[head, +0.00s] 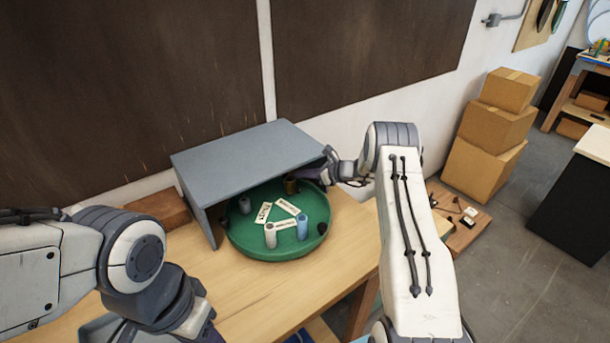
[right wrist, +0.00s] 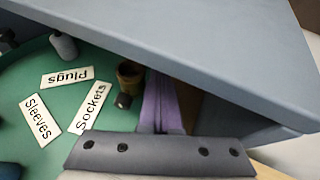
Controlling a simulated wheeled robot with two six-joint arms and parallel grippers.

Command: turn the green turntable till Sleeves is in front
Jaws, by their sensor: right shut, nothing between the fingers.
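The green turntable (head: 262,247) stands on the wooden table, its back part under a grey shelf. It carries three white labels, readable in the right wrist view: Plugs (right wrist: 67,77), Sleeves (right wrist: 39,121) and Sockets (right wrist: 90,108). In the head view the Sleeves label (head: 283,225) appears nearest the front, between a pale grey cylinder (head: 270,236) and a blue one (head: 302,227). A brown cup (right wrist: 130,73) stands near Sockets at the back right. My right gripper (right wrist: 157,82) is shut and empty by the turntable's right-back edge, under the shelf. My left gripper does not show.
The grey shelf (head: 245,146) overhangs the turntable's back, with a side wall (head: 198,212) at its left. Bare tabletop (head: 235,285) lies in front. A brown block (head: 160,207) lies left of the shelf. Cardboard boxes (head: 492,130) are stacked beyond the table.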

